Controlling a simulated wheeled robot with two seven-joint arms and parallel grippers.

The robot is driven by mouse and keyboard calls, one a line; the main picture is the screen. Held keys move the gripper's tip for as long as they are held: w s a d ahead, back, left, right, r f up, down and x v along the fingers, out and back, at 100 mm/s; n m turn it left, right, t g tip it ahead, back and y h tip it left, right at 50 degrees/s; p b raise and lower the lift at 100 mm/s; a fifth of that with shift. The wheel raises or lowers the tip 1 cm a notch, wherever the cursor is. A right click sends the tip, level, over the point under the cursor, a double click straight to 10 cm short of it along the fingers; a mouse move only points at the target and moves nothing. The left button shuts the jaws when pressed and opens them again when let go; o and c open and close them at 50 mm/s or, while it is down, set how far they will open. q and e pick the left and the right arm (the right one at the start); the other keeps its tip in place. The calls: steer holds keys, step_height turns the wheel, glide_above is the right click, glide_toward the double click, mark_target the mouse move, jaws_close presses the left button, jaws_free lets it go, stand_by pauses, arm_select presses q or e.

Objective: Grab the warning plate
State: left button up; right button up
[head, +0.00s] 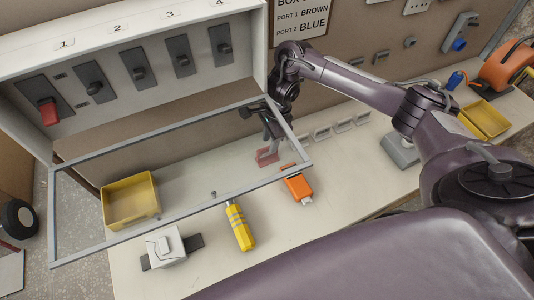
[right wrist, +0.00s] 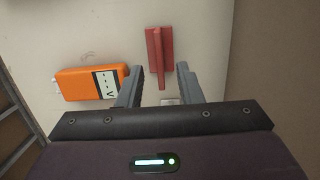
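A red piece, probably the warning plate (head: 266,157), is on the worktop near the back wall, seen through the clear framed panel. In the right wrist view the red plate (right wrist: 160,50) has a flat face and a narrow upright ridge. No lettering on it can be made out. My right gripper (head: 274,133) is just above it, pointing down. In the right wrist view the right gripper (right wrist: 157,82) is open, its fingers apart with nothing held. The red plate's near end lies in line with the gap between them. My left gripper is not in view.
The grey-framed clear panel (head: 180,211) hangs open from the switch cabinet (head: 130,75) across the worktop.

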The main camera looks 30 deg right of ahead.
steer(key=f, duration=0.2)
steer(key=a+f, duration=0.1)
steer(key=f, duration=0.1)
steer(key=shift+f, duration=0.15)
steer(key=shift+c, duration=0.2)
jaws_close()
